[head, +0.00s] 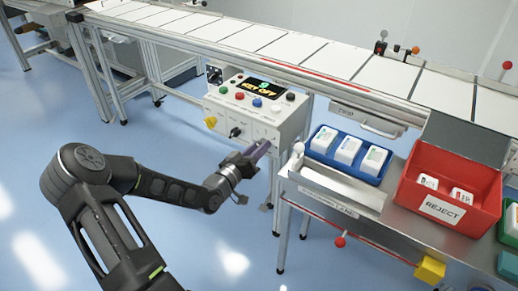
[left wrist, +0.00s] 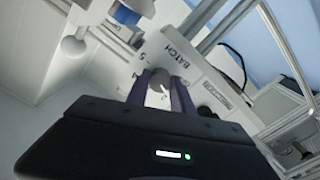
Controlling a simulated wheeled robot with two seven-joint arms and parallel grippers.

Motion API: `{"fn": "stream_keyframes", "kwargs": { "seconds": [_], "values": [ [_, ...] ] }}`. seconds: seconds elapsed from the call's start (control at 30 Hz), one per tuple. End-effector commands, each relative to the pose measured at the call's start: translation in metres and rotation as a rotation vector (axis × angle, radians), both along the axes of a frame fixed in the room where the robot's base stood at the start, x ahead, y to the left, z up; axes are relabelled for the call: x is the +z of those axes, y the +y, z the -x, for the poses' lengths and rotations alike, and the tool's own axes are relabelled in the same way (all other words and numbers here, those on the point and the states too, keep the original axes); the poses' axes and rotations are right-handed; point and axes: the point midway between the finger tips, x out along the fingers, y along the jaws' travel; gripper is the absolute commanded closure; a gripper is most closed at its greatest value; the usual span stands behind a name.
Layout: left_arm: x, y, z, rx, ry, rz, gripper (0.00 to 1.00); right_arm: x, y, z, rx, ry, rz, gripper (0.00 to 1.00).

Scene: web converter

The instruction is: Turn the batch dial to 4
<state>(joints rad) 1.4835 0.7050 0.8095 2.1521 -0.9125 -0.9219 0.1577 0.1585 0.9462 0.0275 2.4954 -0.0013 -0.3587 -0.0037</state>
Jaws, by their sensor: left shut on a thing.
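The control box (head: 255,110) stands at the conveyor's front, with a display reading "KEY OFF". My left gripper (head: 262,149) is at the right part of its front face and covers the dial there in the head view. In the left wrist view the batch dial (left wrist: 158,88) is a round grey knob with a pale pointer mark, beside the word "BATCH" and small numerals. The left gripper's two fingers (left wrist: 160,95) are shut on the dial, one on each side. A "5" shows near it; the number the pointer marks is too small to tell. My right gripper is out of view.
Coloured buttons (head: 240,96), a yellow knob (head: 211,122) and a black switch (head: 235,132) are on the box close by. To the right are a blue tray (head: 318,153) of white packs and a red reject bin (head: 484,185). The blue floor in front is clear.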

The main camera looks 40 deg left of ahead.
Motion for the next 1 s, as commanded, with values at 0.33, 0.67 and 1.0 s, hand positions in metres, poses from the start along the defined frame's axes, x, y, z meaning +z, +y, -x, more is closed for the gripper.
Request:
{"fn": "stream_keyframes", "kwargs": {
  "seconds": [0.33,0.67,1.0],
  "values": [
    [-0.003,-0.001,0.000,-0.002,0.006,-0.333,1.00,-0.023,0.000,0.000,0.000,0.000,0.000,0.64],
    [-0.005,-0.001,0.000,0.000,0.012,-0.646,1.00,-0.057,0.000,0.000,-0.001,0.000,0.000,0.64],
    [-0.007,-0.001,0.000,0.002,0.019,-0.968,1.00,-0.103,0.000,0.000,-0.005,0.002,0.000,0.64]
  ]
}}
